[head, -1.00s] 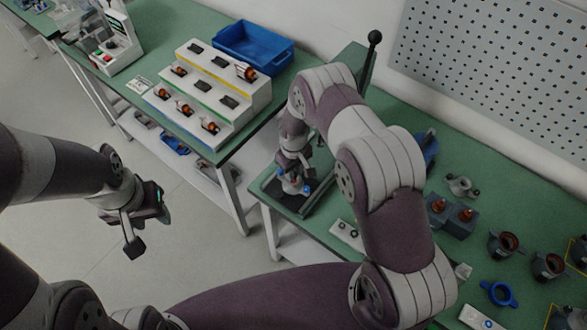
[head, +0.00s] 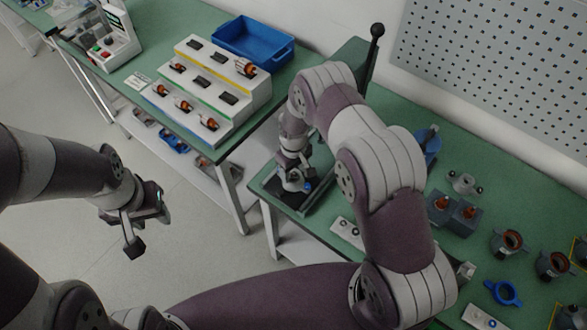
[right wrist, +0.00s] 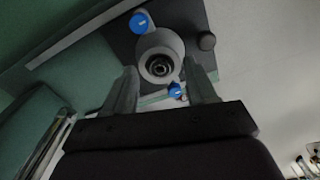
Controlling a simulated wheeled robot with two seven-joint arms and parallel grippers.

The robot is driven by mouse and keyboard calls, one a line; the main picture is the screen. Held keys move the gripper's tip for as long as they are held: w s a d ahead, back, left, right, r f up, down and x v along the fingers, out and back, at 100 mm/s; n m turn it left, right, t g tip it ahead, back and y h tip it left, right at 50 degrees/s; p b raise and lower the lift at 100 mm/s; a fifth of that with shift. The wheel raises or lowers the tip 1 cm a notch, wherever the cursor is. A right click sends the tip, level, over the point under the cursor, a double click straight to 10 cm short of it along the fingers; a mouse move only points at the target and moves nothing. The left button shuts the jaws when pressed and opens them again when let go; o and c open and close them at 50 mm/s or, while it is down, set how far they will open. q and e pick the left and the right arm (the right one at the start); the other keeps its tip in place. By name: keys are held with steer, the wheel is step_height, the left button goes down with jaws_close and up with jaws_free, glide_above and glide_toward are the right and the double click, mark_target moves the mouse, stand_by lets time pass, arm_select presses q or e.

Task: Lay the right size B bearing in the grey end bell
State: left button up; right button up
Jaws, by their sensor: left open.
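The grey end bell (right wrist: 160,45) sits on a dark base plate, with blue knobs beside it. A dark ring that looks like a bearing (right wrist: 160,66) shows in its centre; I cannot tell how deep it sits. My right gripper (right wrist: 161,75) is above the end bell, its two fingers apart on either side of the round boss. In the head view my right gripper (head: 292,160) is over the same fixture, and the end bell (head: 296,182) is partly hidden under it.
A white holder with dark rings (head: 346,232) lies beside my right arm. A stepped rack (head: 215,85) and blue bin (head: 253,42) stand on the left bench.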

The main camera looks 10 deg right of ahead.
step_height(320, 180, up, 13)
steer(key=b, duration=0.4)
steer(key=shift+f, duration=0.15)
stand_by(0.6)
steer(key=s+d+r+m+b, duration=0.2)
steer(key=s, duration=0.7)
steer(key=s+d+r+m+t+b, duration=0.1)
steer(key=s+d+r+m+b, duration=0.1)
steer(key=s, duration=0.8)
steer(key=shift+d+r+m+b, duration=0.2)
steer(key=shift+m+b, duration=0.1)
steer(key=shift+b, duration=0.25)
